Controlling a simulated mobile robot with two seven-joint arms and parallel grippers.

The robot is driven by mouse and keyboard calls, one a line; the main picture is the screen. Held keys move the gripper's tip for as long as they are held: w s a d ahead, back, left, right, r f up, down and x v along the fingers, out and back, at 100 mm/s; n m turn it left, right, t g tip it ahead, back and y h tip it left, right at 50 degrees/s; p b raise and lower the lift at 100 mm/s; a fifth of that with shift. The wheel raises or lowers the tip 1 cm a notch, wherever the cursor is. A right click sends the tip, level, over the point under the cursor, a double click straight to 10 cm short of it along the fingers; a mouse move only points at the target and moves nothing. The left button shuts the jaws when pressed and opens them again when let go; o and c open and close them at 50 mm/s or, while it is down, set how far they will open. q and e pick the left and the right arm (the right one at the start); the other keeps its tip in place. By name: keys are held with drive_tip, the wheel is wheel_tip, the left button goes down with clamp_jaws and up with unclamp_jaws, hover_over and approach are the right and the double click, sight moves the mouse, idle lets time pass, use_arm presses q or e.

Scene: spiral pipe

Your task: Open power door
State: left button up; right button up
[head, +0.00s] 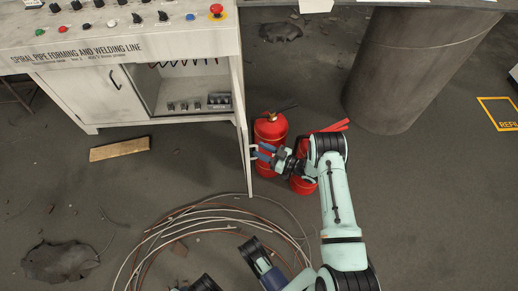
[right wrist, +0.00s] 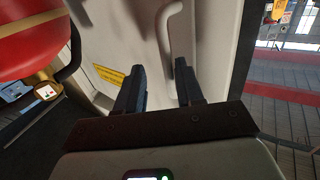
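The grey control cabinet (head: 140,97) stands at the upper left in the head view. Its right door (head: 239,125) is swung out and seen nearly edge-on, showing the open compartment. In the right wrist view the face of this door (right wrist: 120,35) fills the middle, with a pale curved handle (right wrist: 165,35) on it. My right gripper (head: 263,153) is beside the outer face of the door, at the handle. Its fingers (right wrist: 158,90) are apart, with the handle in line with the gap; contact cannot be told. My left gripper cannot be made out.
Two red fire extinguishers (head: 270,130) stand right beside the door and my right gripper. Coiled cable (head: 165,235) lies on the floor in front. A wooden board (head: 119,149) lies at left. A thick grey column (head: 405,75) stands at the right.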

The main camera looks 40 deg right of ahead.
use_arm(q)
drive_tip(key=r, duration=0.1)
drive_tip(key=w+r+p, duration=0.1)
drive_tip(key=d+r, duration=0.1)
drive_tip(key=shift+w+r+t+p, duration=0.1)
drive_tip(key=shift+w+t+p, duration=0.2)
drive_tip(key=shift+t+p, duration=0.1)
use_arm(e)
drive_tip(key=v, duration=1.1)
drive_tip(key=shift+s+d, duration=0.15)
drive_tip(key=shift+s, duration=0.2)
